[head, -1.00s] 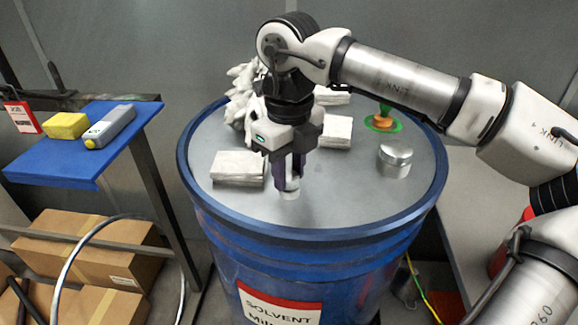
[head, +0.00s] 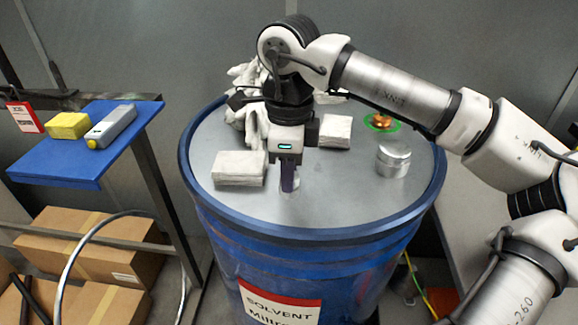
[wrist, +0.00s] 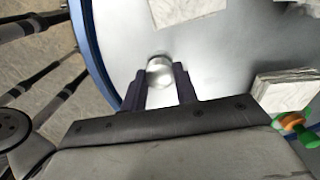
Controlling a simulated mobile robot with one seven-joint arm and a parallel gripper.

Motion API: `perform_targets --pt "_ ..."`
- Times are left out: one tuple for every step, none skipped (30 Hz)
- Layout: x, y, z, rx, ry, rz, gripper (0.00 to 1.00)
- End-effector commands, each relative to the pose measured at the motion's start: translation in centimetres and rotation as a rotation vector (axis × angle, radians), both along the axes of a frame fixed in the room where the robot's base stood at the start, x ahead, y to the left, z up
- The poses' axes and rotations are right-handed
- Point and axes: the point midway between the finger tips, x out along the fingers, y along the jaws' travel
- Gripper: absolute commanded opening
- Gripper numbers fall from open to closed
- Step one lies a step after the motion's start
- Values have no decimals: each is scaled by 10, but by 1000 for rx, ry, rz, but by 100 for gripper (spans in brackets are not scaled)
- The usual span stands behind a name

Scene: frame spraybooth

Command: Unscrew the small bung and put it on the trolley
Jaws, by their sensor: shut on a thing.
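The small bung (wrist: 160,71) is a round silver cap between the two dark fingers of my gripper (wrist: 158,88) in the wrist view. In the head view my gripper (head: 289,180) points straight down over the front half of the blue drum's grey lid (head: 335,200), shut on the bung. The fingers hide most of the bung there, and I cannot tell whether it is clear of the lid. A blue-topped stand (head: 50,168), apparently the trolley, is at the left of the drum.
A larger silver cap (head: 393,160), folded white cloths (head: 238,168), white gloves (head: 250,112) and a copper fitting with a green ring (head: 379,122) are on the lid. A yellow sponge (head: 68,125) and grey meter (head: 112,126) occupy the stand's back; its front is bare.

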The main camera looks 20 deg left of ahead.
Motion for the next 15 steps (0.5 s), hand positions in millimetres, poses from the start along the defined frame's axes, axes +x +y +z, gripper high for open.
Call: perform_targets --pt "0 0 0 -1 0 9 11" --pt "0 0 0 -1 0 11 11" --pt "0 0 0 -1 0 11 11" --pt "0 0 0 -1 0 10 11" --pt "0 0 0 -1 0 10 11" --pt "0 0 0 -1 0 9 11" --pt "0 0 0 -1 0 9 11" --pt "0 0 0 -1 0 10 11" --pt "0 0 0 -1 0 19 11" --pt "0 0 0 0 0 34 11" --pt "0 0 0 0 0 58 11" --pt "0 0 0 1 0 101 11" --pt "0 0 0 1 0 139 11" --pt "0 0 0 2 1 179 11" --pt "0 0 0 1 0 231 11"
